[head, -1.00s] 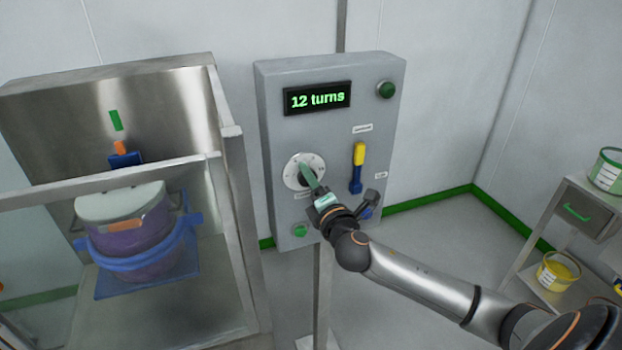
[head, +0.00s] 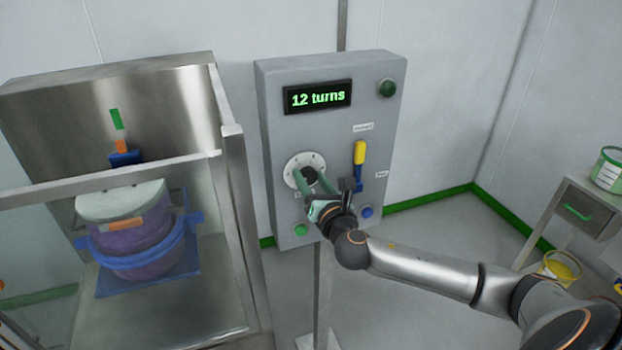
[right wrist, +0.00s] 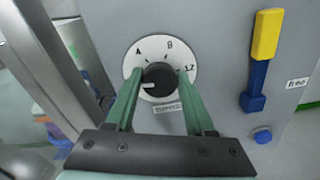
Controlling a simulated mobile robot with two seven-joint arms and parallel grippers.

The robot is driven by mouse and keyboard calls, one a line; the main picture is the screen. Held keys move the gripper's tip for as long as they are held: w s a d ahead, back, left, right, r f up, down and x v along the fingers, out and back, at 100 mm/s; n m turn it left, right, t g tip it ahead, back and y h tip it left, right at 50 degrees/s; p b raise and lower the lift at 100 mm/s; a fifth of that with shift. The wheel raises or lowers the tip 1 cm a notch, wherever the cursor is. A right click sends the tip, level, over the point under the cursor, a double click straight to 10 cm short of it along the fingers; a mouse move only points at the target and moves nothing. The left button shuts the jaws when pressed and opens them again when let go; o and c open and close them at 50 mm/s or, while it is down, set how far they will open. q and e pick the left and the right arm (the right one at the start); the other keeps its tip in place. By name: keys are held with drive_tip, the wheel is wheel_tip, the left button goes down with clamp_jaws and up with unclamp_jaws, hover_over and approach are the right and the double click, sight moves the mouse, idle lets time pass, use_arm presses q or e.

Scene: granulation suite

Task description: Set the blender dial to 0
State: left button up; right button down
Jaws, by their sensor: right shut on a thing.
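The blender dial, a black knob (right wrist: 157,78) on a round white scale plate (right wrist: 147,52), is on the grey control panel (head: 283,135). It also shows in the head view (head: 309,174). In the right wrist view the scale shows 4, 8 and 12, and the knob's short white mark points left, below the 4. The panel's display (head: 318,97) reads "12 turns". My right gripper (head: 313,178) is shut on the knob, with one green finger on each side; it also shows in the right wrist view (right wrist: 160,82). My left gripper is out of view.
A yellow-and-blue lever (head: 359,158) and a blue button (head: 366,212) are right of the dial. Green buttons sit below it (head: 300,230) and at the panel's top right (head: 387,89). A metal-framed enclosure (head: 238,190) with a purple drum (head: 133,235) stands left.

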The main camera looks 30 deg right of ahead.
drive_tip(key=shift+n, duration=1)
drive_tip(key=shift+c, duration=1.3)
unclamp_jaws()
drive_tip(key=b+v, duration=0.2)
drive_tip(key=v, duration=1)
drive_tip(key=shift+s+a, duration=0.15)
drive_tip(key=shift+s, duration=0.1)
